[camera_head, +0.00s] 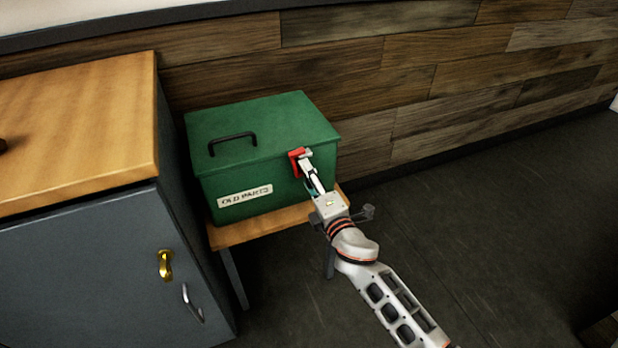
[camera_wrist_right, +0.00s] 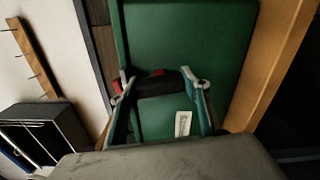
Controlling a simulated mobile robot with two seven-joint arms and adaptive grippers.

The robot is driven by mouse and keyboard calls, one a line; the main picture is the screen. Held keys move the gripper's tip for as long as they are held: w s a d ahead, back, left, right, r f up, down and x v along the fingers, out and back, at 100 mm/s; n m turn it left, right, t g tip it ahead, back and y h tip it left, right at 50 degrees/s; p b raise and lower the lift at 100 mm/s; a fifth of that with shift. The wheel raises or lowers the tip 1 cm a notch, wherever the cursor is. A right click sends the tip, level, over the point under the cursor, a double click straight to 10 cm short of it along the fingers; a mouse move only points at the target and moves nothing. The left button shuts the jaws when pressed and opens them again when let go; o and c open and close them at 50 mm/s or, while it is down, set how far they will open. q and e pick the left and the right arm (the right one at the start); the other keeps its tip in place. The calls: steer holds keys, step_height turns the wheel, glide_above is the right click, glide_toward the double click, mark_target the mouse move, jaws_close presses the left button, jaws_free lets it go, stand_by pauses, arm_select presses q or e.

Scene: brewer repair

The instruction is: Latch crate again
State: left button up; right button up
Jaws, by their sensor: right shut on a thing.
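The green crate (camera_head: 260,130) with its "OLD PARTS" label (camera_head: 245,195) sits with its lid down. A black handle (camera_head: 232,142) is on the lid. The red latch (camera_head: 296,162) is at the right part of the crate's front, by the lid edge. My right gripper (camera_head: 305,160) is at this latch and shut on it. In the right wrist view the two fingers of the gripper (camera_wrist_right: 158,82) stand on either side of a red and dark latch piece (camera_wrist_right: 150,74) against the green crate (camera_wrist_right: 190,40). Whether the latch is fastened, I cannot tell. My left gripper is out of view.
The crate stands on a small wooden table (camera_head: 262,228) against a plank wall (camera_head: 400,80). A grey cabinet (camera_head: 90,270) with a wooden top is close on the left, with a brass latch (camera_head: 165,265) and a handle on its door. The floor (camera_head: 480,220) to the right is clear.

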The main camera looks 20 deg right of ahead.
steer(key=shift+m, duration=1)
steer(key=o, duration=1.6)
